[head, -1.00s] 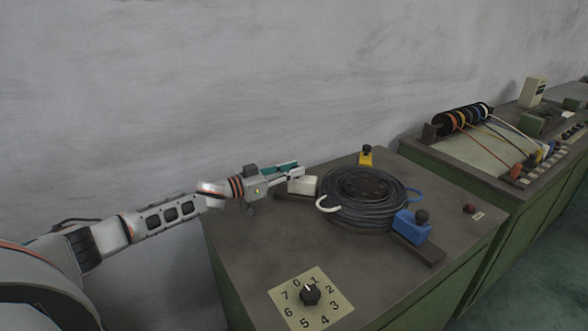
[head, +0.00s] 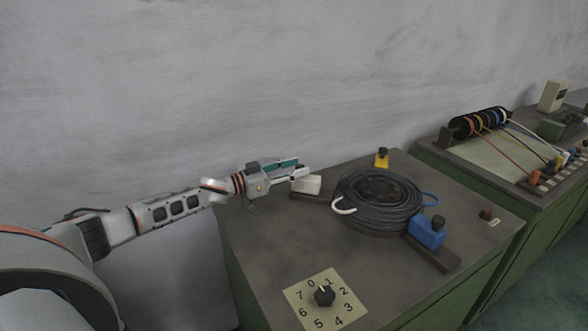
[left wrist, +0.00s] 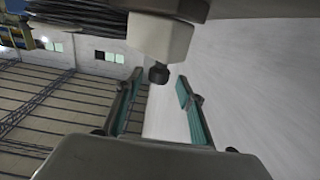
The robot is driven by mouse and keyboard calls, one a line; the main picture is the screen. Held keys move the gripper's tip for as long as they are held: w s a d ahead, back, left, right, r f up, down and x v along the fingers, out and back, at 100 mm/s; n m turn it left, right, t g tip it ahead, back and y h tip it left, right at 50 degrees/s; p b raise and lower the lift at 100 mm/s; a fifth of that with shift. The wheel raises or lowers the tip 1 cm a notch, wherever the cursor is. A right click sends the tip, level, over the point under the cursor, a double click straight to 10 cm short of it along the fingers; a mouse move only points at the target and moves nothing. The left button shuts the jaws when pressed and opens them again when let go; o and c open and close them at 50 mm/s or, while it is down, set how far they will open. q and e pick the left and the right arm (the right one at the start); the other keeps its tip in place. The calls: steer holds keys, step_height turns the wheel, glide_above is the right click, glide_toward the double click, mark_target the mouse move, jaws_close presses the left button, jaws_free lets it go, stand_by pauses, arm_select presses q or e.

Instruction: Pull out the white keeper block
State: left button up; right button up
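The white keeper block (head: 306,186) sits near the outer left end of the dark bar beside the cable coil (head: 378,203), with a gap between block and coil. My left gripper (head: 300,168) comes in from the left over the block's top; its fingers hide the block's knob in the head view. In the left wrist view the white block (left wrist: 160,42) lies straight ahead, its black knob (left wrist: 158,74) between the teal-padded fingers. The block moves with the gripper, so I take it as held by the knob, though finger contact is not clearly visible. My right gripper is not in view.
A blue block (head: 427,233) and a yellow block (head: 381,159) also stand around the coil. A numbered dial (head: 324,296) is at the front of the cabinet top. The wall is behind.

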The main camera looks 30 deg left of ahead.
arm_select(q)
step_height(320, 180, up, 10)
stand_by(0.4)
steer(key=shift+f, duration=0.1)
stand_by(0.4)
